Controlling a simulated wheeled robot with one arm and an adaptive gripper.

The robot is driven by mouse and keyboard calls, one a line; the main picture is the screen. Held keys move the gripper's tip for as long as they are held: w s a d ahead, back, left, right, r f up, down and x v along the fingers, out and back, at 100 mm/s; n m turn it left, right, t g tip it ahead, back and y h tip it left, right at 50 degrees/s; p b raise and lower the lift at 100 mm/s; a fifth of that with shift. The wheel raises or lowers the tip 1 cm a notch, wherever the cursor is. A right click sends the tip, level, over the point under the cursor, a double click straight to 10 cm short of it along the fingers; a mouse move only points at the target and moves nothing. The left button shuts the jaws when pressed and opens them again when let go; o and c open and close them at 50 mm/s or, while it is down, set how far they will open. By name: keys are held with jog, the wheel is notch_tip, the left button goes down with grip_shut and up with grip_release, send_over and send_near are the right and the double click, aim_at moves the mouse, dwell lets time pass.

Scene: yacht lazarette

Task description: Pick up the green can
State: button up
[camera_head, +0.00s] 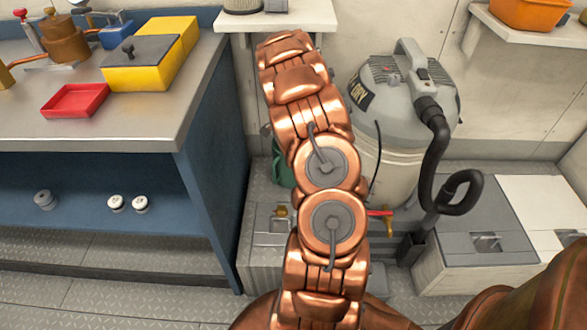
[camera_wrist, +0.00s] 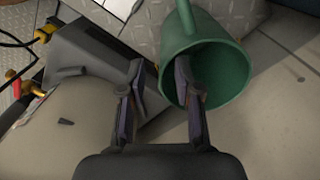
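The green can (camera_wrist: 228,78) shows in the wrist view at the upper right, with its round mouth facing the camera. In the head view only a green part of it (camera_head: 283,172) shows, left of my copper arm, which hides the rest. My gripper (camera_wrist: 159,75) is open, its two fingers apart. The right finger overlaps the can's mouth near the left rim, and the left finger is outside the can. I cannot tell whether either finger touches it. My gripper is hidden behind the arm in the head view.
A grey vacuum (camera_head: 400,125) with a black hose stands right of my arm. A metal workbench (camera_head: 130,130) with a yellow box (camera_head: 140,68) and a red tray (camera_head: 76,101) is at left. Grey lockers (camera_head: 475,245) are at right. A dark box-shaped object (camera_wrist: 92,65) lies beside the left finger.

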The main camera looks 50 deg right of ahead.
notch_tip(320, 180, down, 9)
jog(key=d+b, duration=0.1)
jog(key=d, duration=0.1)
jog(key=shift+d+m+b, duration=0.15)
jog(key=shift+m+b, duration=0.25)
jog(key=shift+s+r, duration=0.1)
jog(key=shift+r, duration=0.05)
grip_shut()
dwell(0.6)
